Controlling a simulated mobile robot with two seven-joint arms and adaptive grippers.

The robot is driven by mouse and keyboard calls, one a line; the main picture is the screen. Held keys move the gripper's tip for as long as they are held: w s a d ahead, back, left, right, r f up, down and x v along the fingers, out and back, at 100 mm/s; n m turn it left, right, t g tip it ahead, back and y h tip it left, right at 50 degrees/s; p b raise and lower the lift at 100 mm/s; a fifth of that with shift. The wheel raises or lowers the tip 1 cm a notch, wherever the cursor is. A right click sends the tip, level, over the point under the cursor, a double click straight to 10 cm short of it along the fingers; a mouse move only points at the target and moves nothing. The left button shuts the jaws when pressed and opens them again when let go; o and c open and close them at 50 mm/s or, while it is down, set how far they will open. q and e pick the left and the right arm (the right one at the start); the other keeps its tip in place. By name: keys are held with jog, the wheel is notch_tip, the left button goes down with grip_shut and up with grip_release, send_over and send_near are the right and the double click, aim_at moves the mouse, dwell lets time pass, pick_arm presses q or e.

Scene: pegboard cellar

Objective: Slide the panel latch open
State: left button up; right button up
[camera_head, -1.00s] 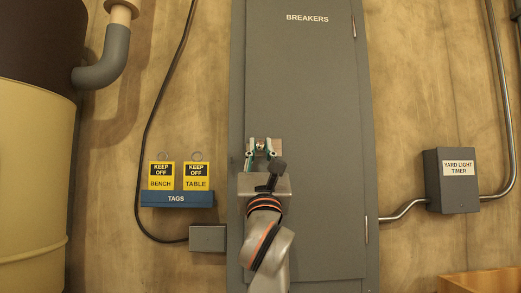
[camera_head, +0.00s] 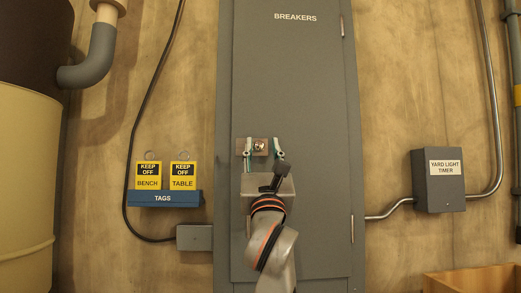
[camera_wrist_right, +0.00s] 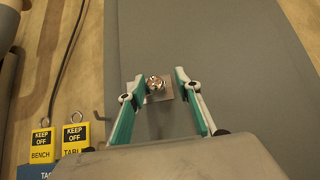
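The grey breaker panel (camera_head: 310,90) stands shut against the wall. On its left edge is a small latch plate (camera_head: 241,146) with a shiny round knob (camera_head: 259,145). My right gripper (camera_head: 262,150) is in front of the latch, with its two teal fingers spread on either side of the knob. In the right wrist view the gripper (camera_wrist_right: 159,78) is open. The knob (camera_wrist_right: 155,83) lies between the fingertips with visible gaps, nearer the left finger. The plate (camera_wrist_right: 166,94) shows behind it. My left gripper is not in view.
Left of the panel hang two yellow tags (camera_head: 148,176) on a blue tag holder (camera_head: 164,198), above a small grey box (camera_head: 195,237). A timer box (camera_head: 438,180) with conduit is on the right. A wooden crate (camera_head: 470,281) stands at lower right.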

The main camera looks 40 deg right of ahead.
jog(key=shift+w+a, duration=0.1)
jog(key=shift+s+a+f, duration=0.2)
jog(key=shift+f, duration=0.15)
jog(key=v, duration=1.1)
jog(key=shift+s, duration=0.15)
